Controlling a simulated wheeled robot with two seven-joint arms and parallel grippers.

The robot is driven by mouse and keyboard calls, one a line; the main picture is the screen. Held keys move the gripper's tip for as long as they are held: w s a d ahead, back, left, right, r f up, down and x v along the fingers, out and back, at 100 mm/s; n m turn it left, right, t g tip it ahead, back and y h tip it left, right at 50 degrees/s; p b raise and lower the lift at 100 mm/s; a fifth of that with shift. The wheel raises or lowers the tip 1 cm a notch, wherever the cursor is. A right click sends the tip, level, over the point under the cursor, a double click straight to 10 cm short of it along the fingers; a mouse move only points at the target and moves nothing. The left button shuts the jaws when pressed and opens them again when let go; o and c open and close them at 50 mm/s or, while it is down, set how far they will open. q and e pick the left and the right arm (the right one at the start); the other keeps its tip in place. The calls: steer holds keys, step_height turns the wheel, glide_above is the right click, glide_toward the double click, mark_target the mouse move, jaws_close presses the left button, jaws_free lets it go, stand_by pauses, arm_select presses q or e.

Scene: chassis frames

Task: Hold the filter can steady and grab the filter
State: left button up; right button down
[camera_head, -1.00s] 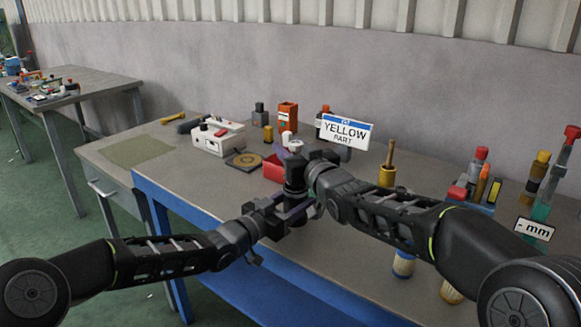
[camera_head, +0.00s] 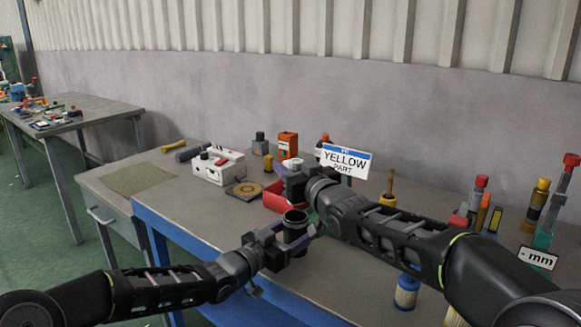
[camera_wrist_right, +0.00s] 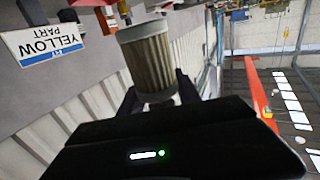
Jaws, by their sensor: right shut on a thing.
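The filter can (camera_head: 295,220), a dark open-topped cylinder, stands upright near the front edge of the workbench in the head view. My left gripper (camera_head: 287,244) has its fingers around the can, apparently closed on it. My right gripper (camera_head: 290,180) is above and slightly behind the can. In the right wrist view it is shut on the filter (camera_wrist_right: 152,62), a pleated grey-beige cylinder with a pale end ring. The filter is clear of the can. In the head view the filter is mostly hidden by the gripper.
A red bin (camera_head: 280,199) sits close behind the can. A "YELLOW PART" sign (camera_head: 345,160) stands behind my right arm. Several bottles and tools stand at right. The front left bench top is fairly clear.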

arm_select(q)
steer(key=shift+o, duration=1.2)
steer(key=v, duration=1.2)
